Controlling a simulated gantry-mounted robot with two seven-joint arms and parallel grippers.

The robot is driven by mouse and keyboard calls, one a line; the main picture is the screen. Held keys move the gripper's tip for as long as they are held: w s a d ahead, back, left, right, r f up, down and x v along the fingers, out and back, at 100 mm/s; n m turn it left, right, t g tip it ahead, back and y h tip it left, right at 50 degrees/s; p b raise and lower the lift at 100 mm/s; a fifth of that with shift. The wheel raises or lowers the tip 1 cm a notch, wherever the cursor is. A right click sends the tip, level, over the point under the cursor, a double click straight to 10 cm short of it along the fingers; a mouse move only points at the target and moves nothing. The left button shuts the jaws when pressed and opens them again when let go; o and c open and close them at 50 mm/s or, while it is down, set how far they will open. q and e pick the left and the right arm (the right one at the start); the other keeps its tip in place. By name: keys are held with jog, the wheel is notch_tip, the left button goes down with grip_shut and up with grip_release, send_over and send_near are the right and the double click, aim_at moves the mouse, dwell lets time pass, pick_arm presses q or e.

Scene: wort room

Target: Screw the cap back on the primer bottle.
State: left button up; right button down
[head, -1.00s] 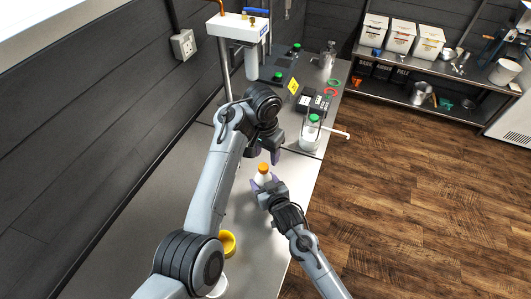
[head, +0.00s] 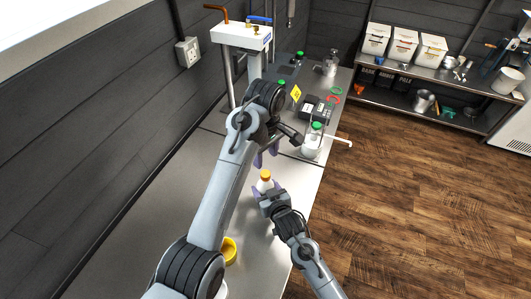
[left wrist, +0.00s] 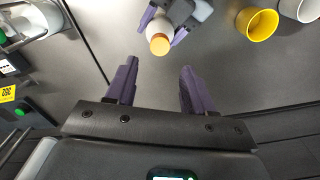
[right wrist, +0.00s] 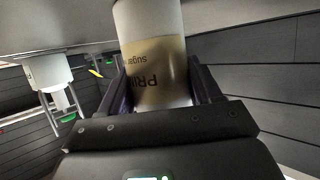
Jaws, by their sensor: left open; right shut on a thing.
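The primer bottle (head: 265,182) stands on the steel bench, white with an orange cap (head: 266,174) on its top. In the left wrist view the orange cap (left wrist: 160,44) faces the camera. My right gripper (head: 267,193) is shut around the bottle's body; its label with "PRI" and "sugar" shows in the right wrist view (right wrist: 157,70). My left gripper (head: 267,157) is open and empty, above and beyond the bottle; in the left wrist view its fingers (left wrist: 150,92) are apart, short of the cap. How tightly the cap sits cannot be told.
A yellow cup (head: 229,250) and a white cup (left wrist: 303,8) stand on the near bench. Beyond the bottle are a green-capped bottle (head: 314,136), a dark device (head: 312,108) and a white tank unit (head: 243,36). The bench between is bare.

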aim_at(265, 173)
pick_arm(q)
jog(key=shift+f, duration=0.1)
dwell(0.3)
jog(key=shift+f, duration=3.9)
grip_shut()
jog(key=m, duration=1.2)
jog(key=shift+m, duration=0.4)
jog(key=shift+o, duration=0.4)
grip_release()
